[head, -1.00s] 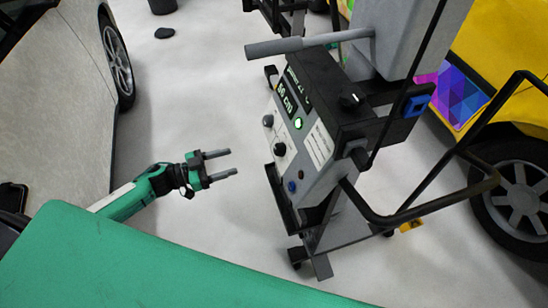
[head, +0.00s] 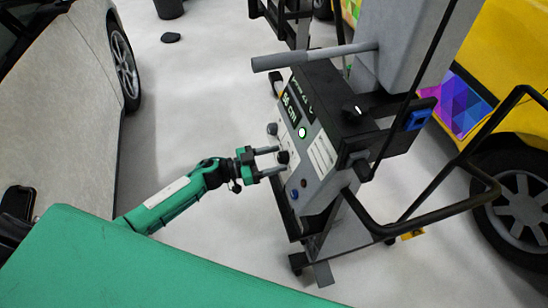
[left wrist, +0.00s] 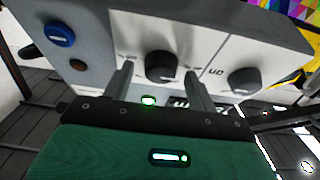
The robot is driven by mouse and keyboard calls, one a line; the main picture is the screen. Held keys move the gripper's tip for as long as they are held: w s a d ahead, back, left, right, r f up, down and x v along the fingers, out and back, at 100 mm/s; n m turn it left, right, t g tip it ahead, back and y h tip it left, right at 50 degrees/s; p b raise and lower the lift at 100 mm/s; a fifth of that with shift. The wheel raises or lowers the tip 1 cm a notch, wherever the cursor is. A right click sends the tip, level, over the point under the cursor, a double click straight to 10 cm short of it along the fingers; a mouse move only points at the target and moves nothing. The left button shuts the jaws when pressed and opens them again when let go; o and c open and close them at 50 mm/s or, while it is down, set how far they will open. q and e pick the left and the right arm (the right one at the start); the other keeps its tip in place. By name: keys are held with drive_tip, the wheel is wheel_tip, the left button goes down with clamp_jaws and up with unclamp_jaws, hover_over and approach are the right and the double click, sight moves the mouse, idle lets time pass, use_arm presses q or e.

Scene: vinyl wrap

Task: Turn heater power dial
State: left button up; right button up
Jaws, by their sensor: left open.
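The heater unit's grey control panel (head: 318,165) faces my left arm. A black dial (head: 283,157) sits on its lower left part; in the left wrist view the dial (left wrist: 162,66) stands between my fingers. A second dial (head: 272,129) is farther up the panel and shows at right in the left wrist view (left wrist: 243,81). A black knob (head: 355,107) with a white mark is on the unit's dark upper box. I cannot read which is the power dial. My left gripper (head: 279,160) is open, one finger on each side of the lower dial; contact is unclear.
A lit display (head: 291,113) and green button (head: 302,132) are on the panel, with a blue button (left wrist: 60,35) farther along. A grey handle (head: 310,57) juts left. A yellow car (head: 520,95) stands right, a grey car (head: 70,100) left.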

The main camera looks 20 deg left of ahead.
use_arm(q)
drive_tip(key=c, duration=1)
drive_tip(key=shift+o, duration=0.2)
drive_tip(key=shift+w, duration=0.1)
